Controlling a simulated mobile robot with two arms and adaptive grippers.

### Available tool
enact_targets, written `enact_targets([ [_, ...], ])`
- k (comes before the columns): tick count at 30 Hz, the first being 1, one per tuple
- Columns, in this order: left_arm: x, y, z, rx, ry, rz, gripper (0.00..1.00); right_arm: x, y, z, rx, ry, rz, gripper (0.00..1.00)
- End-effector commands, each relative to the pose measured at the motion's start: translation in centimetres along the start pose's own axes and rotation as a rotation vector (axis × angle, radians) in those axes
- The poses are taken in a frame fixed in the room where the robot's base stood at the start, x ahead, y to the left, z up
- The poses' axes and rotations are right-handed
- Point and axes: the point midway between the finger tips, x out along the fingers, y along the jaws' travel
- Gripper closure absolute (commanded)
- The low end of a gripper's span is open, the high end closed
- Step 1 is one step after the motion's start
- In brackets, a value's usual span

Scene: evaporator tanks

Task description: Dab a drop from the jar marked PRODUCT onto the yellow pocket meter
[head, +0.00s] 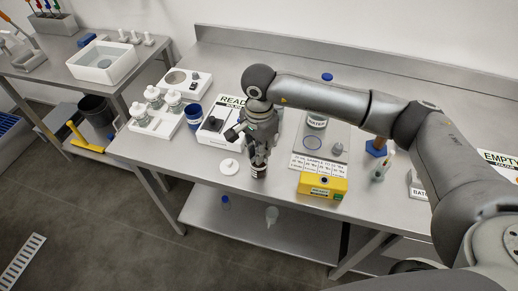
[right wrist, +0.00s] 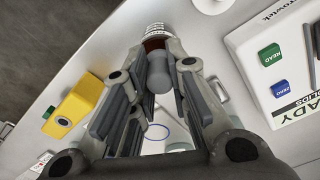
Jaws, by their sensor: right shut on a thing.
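The yellow pocket meter (head: 322,185) lies near the front edge of the bench, right of my right gripper. It also shows at the left of the right wrist view (right wrist: 76,112). A small jar (head: 259,172) with dark contents and a white label stands at the front edge, directly under my right gripper (head: 261,153). Its label is too small to read; the jar also shows beyond the fingertips in the right wrist view (right wrist: 154,42). My right gripper is shut on a grey rounded handle (right wrist: 160,76). The handle's lower end is hidden. My left gripper is not in view.
A white lid (head: 229,166) lies left of the jar. The white reader box (head: 212,138) stands behind it. A bottle rack (head: 158,122) is farther left. A grey plug (head: 336,149) and a printed card (head: 318,167) lie behind the meter. A blue stand (head: 376,147) is to the right.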

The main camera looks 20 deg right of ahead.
Motion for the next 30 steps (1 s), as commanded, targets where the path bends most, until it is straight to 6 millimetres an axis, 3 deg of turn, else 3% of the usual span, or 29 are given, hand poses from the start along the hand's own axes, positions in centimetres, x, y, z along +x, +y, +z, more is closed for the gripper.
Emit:
enact_targets([
  [8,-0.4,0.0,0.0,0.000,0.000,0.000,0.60,-0.8,0.0,0.0,0.000,0.000,-0.001,1.00],
  [30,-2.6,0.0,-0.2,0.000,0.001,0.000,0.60,-6.7,-0.1,0.0,0.000,0.000,-0.002,1.00],
])
